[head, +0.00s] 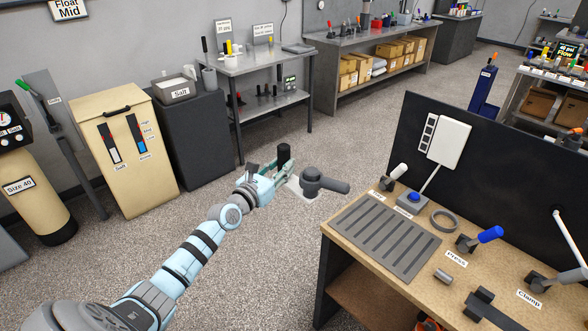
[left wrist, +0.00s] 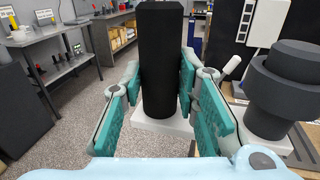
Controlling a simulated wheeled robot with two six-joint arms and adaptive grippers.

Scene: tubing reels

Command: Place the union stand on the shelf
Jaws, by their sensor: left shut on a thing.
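The union stand has a white base (head: 296,188), a black upright post and a dark grey union (head: 322,183) with a side arm pointing right. My left gripper (head: 275,174) is shut on the black post (head: 284,153) and holds the stand up in the air, left of the wooden bench. In the left wrist view the black post (left wrist: 161,60) is between the teal finger pads, with the dark grey union (left wrist: 284,85) at right. A grey table (head: 262,64) with a lower shelf (head: 272,101) stands at the back. My right gripper is out of view.
The wooden bench (head: 455,228) at right carries a slotted plate (head: 385,233), levers and a ring. A black cabinet (head: 190,138) and a beige softener cabinet (head: 125,160) stand at left. Bare speckled floor lies between. A long workbench (head: 372,38) with boxes underneath stands at the back.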

